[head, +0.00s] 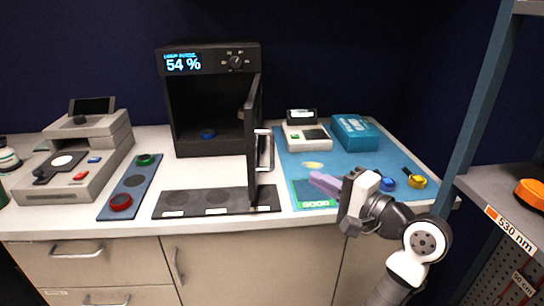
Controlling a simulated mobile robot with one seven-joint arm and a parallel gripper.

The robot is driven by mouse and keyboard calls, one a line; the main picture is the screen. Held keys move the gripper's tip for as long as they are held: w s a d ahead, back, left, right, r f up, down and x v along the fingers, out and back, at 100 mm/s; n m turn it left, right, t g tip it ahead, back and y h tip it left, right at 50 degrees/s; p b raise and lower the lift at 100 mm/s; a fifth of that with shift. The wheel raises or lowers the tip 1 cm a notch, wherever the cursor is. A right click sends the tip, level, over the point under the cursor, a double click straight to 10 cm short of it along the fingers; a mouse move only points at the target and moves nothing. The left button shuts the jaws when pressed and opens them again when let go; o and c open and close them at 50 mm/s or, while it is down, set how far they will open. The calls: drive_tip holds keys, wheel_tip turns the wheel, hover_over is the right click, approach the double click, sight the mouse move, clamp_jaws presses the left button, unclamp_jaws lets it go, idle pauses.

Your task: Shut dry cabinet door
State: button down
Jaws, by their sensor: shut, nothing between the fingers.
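The black dry cabinet (208,100) stands at the back of the counter, its display reading 54 %. Its door (252,140) is open and swung out toward the front, hinged on the right side and seen nearly edge-on. A pale bar handle (266,150) sits on the door's right-hand face. A small blue round item (208,133) lies inside the cabinet. My gripper (314,180) is to the right of the door, above the blue mat, with its purple fingers pointing left toward the door. It is shut and empty, and appears apart from the handle.
A blue mat (290,160) holds a scale-like device (305,136), a teal box (354,132) and a yellow item (416,181). A dark pad (238,206) lies below the door. A grey instrument (75,155) stands left. A shelf post (478,95) rises at right.

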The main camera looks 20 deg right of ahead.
drive_tip(key=p, duration=0.2)
approach(255, 157)
drive_tip(key=w, duration=0.1)
drive_tip(key=w+d, duration=0.1)
drive_tip(key=w, duration=0.2)
drive_tip(key=shift+w+d, duration=0.4)
drive_tip(key=shift+w+a+f+p, duration=0.1)
drive_tip(key=shift+w+a+p, duration=0.25)
drive_tip(key=shift+a, duration=0.55)
drive_tip(key=shift+w+a+f+p, duration=0.1)
drive_tip(key=shift+w+a+p, duration=0.25)
drive_tip(key=shift+a, duration=0.55)
